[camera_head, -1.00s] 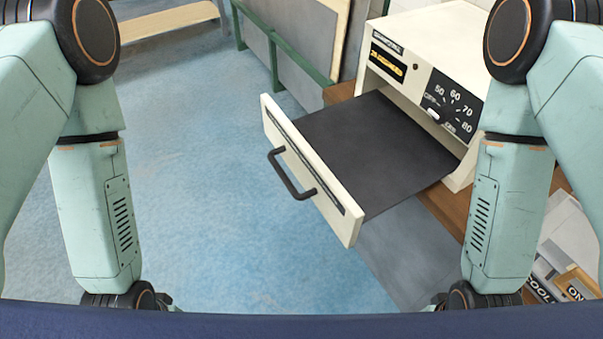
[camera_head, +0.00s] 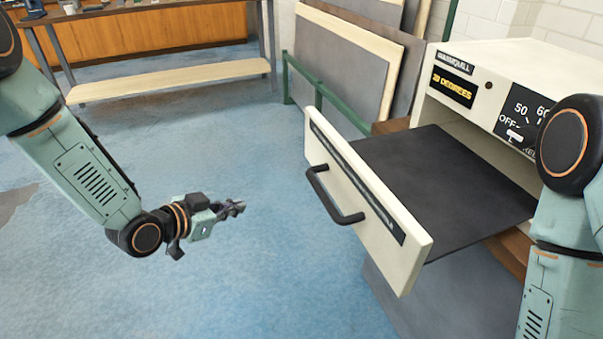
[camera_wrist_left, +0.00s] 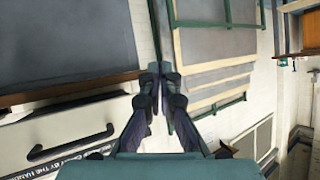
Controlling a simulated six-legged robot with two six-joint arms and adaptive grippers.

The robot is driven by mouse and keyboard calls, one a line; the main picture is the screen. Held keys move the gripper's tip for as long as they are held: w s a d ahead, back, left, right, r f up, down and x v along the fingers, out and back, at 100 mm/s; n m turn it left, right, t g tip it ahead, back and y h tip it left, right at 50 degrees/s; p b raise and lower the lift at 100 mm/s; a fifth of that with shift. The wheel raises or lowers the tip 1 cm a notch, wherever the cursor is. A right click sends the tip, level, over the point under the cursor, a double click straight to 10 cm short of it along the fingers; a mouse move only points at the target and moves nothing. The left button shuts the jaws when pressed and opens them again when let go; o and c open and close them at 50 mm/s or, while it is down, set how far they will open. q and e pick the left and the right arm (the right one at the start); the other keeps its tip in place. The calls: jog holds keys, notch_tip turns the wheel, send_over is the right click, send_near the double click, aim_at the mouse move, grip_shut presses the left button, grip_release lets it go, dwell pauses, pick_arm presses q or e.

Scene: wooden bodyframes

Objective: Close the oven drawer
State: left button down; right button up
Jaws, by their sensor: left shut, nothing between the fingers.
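The oven (camera_head: 490,75) is a cream box with a dial panel, at the right of the head view. Its drawer (camera_head: 400,262) is pulled out, with a cream front, a dark flat inside and a black bar handle (camera_head: 335,200). My left gripper (camera_head: 238,208) is shut and empty, to the left of the drawer front and apart from it. In the left wrist view the shut fingers (camera_wrist_left: 161,75) show at the middle, and the drawer front (camera_wrist_left: 75,122) with its handle (camera_wrist_left: 70,143) lies at lower left. My right gripper is out of view; only part of my right arm shows.
Panels in a green rack (camera_head: 318,92) lean at the back beside the oven. A wooden bench (camera_head: 160,45) with a low shelf (camera_head: 170,80) stands at the back left. The blue floor left of the drawer is clear.

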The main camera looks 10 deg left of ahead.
pick_arm(q)
jog(key=w+r+m+t+h+b, duration=0.25)
jog(key=w+r+m+h, duration=0.3)
jog(key=m, duration=0.45)
jog(key=m+g+h+b, duration=0.4)
jog(key=m+g+b, duration=0.1)
jog(key=m, duration=0.8)
send_near(316, 149)
jog(key=shift+t, duration=0.25)
jog(key=x, duration=0.5)
jog(key=shift+d+f, duration=0.2)
jog(key=shift+d, duration=0.2)
jog(key=shift+w+d+r, duration=0.15)
jog(key=shift+w+d, duration=0.2)
jog(key=shift+d, duration=0.1)
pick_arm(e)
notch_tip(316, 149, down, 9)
